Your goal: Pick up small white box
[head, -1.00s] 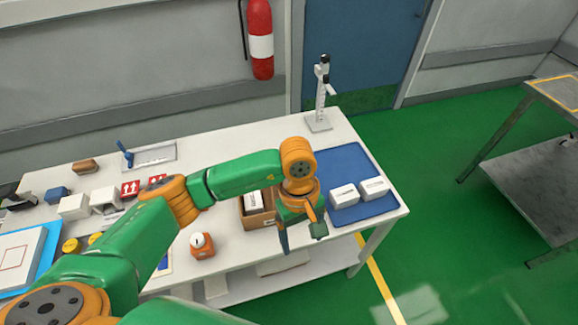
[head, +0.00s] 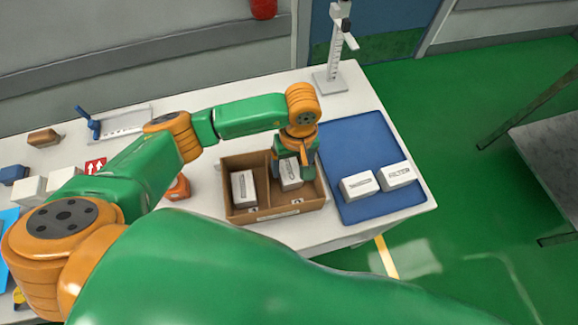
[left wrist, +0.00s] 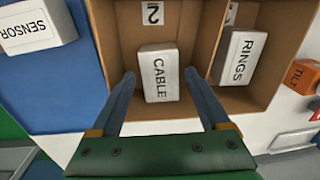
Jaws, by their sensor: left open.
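A small white box marked CABLE (left wrist: 158,75) lies in the right compartment of the cardboard bin in the head view (head: 290,174). White boxes marked SENSOR (left wrist: 35,25) and FILTER (head: 398,175) lie on the blue mat (head: 350,135). My left gripper (head: 293,176) is open over the right compartment. In the left wrist view its fingers (left wrist: 160,76) stand on either side of the CABLE box, with visible gaps. Whether the fingertips reach down beside it is unclear. My right gripper is not in view.
The cardboard bin (head: 268,212) has a divider and side walls close to the fingers. A white stand (head: 332,75) is at the table's back. An orange object marked TILT (left wrist: 302,76) is beside the bin. More boxes lie at the left.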

